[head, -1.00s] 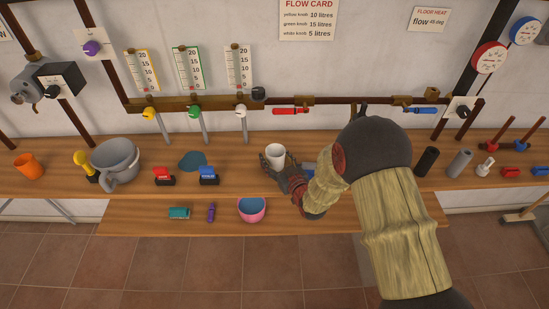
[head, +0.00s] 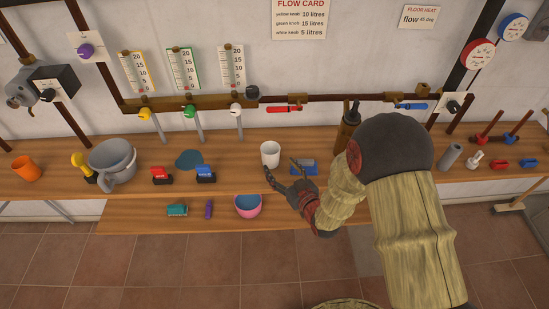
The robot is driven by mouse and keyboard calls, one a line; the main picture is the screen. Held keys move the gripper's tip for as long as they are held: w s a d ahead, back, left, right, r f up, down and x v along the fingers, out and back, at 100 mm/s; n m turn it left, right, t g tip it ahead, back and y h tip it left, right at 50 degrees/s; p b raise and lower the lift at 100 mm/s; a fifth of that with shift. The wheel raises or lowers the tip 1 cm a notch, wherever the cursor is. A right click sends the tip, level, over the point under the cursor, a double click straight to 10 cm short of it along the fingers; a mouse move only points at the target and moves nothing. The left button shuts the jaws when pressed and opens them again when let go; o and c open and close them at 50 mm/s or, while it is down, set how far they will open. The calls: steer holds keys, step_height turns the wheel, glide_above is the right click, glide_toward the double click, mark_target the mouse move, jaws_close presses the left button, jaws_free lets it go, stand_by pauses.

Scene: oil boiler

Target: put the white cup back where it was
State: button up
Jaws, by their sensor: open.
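The white cup (head: 270,153) stands upright on the wooden bench, below the red-handled valve and left of a blue object. My gripper (head: 280,167) is just in front and to the right of the cup. Its dark fingers are spread open and empty. A small gap seems to show between the fingers and the cup, though one fingertip lies close to the cup's base in the picture.
A blue object (head: 304,167) lies right beside my gripper. A grey jug (head: 112,162) stands farther left. A pink bowl (head: 248,205) sits on the lower shelf.

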steer(key=shift+v, duration=1.3)
steer(key=s+d+r+m+g+h, duration=0.1)
steer(key=d+r+g+h, duration=0.15)
steer(key=d+r, duration=0.4)
steer(key=s+d+r+m+g+h, duration=0.1)
steer(key=s+d+r+h, duration=0.15)
steer(key=r, duration=0.75)
steer(key=s+d+r+m+g, duration=0.1)
steer(key=s+r, duration=0.1)
steer(key=s, duration=0.3)
steer(key=s+d+r+g+h, duration=0.1)
steer(key=s+r+g, duration=0.1)
steer(key=s, duration=0.4)
steer(key=shift+r+m, duration=0.4)
steer(key=shift+r, duration=0.35)
steer(key=shift+o, duration=1)
steer(key=s+r+g, duration=0.2)
steer(key=s, duration=1.1)
steer(key=shift+s+a+r+m, duration=0.2)
steer(key=shift+s+a+m, duration=0.15)
steer(key=shift+a+m, duration=0.05)
